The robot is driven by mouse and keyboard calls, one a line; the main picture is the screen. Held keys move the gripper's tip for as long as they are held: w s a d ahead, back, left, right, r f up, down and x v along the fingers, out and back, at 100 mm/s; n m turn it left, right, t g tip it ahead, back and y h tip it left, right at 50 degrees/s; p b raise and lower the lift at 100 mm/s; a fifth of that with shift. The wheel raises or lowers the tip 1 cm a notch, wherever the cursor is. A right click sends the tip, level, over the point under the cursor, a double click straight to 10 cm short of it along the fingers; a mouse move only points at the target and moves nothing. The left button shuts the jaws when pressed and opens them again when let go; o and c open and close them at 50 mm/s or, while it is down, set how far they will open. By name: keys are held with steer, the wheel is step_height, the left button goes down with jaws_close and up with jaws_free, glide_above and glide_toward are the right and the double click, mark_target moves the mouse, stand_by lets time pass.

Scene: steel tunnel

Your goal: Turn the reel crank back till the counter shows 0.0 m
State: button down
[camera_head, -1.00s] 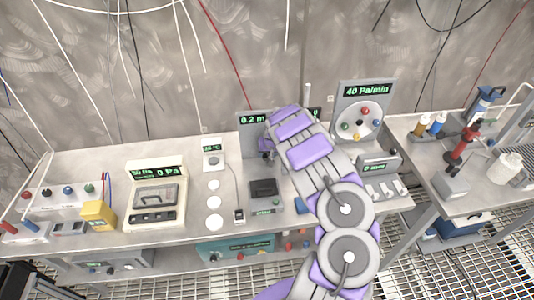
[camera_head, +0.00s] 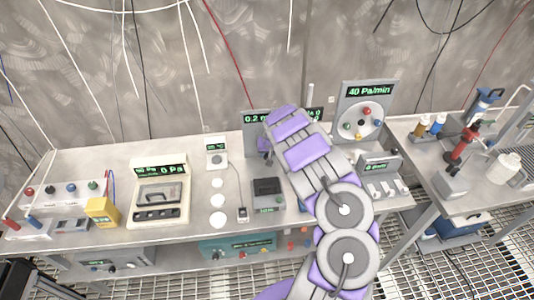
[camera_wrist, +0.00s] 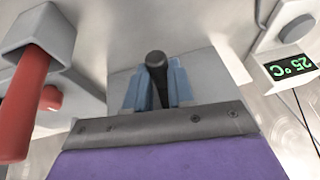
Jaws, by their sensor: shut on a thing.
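The counter (camera_head: 256,119) on the back of the bench reads 0.2 m in the head view. My arm covers most of the reel below and right of it, so the crank is hidden there. In the wrist view a dark, round-ended crank knob (camera_wrist: 156,60) stands between the blue-grey fingers of my gripper (camera_wrist: 158,88). The fingers are shut on the knob from both sides. The reel body and the crank arm cannot be made out clearly.
A panel reading 40 Pa/min (camera_head: 366,95) stands right of my arm. In the wrist view a red handle (camera_wrist: 22,100) is close on the left and a 25 °C display (camera_wrist: 291,68) on the right. A pressure device (camera_head: 160,190) and yellow box (camera_head: 101,211) stand further left.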

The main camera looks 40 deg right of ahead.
steer(key=shift+a, duration=0.25)
steer(key=shift+s+d, duration=0.15)
steer(key=shift+d, duration=0.05)
steer(key=shift+g+h+b, duration=0.3)
steer(key=shift+h+b, duration=0.2)
